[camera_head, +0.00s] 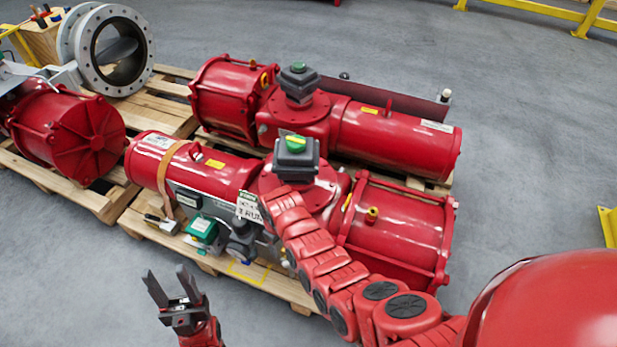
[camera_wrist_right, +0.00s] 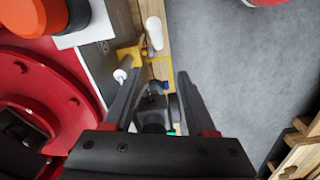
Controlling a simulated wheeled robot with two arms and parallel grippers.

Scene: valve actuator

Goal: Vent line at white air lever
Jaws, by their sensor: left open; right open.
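In the right wrist view a white rounded piece (camera_wrist_right: 154,33) lies beyond the fingertips, and a small white knob (camera_wrist_right: 120,75) sits beside a yellow fitting (camera_wrist_right: 129,57). I cannot tell which is the air lever. My right gripper (camera_wrist_right: 160,82) is open, its fingers on either side of a dark fitting with a blue part (camera_wrist_right: 165,86); contact is not clear. In the head view my right arm reaches the nearer red actuator (camera_head: 400,230) and hides its gripper. My left gripper (camera_head: 174,290) is open and empty, in front of the pallet.
The actuator's grey control panel (camera_head: 188,198) carries a green-and-white box (camera_head: 202,230) and a hanging tag (camera_head: 248,207). A second red actuator (camera_head: 390,137) lies behind. A grey flanged valve (camera_head: 114,50) stands at the upper left.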

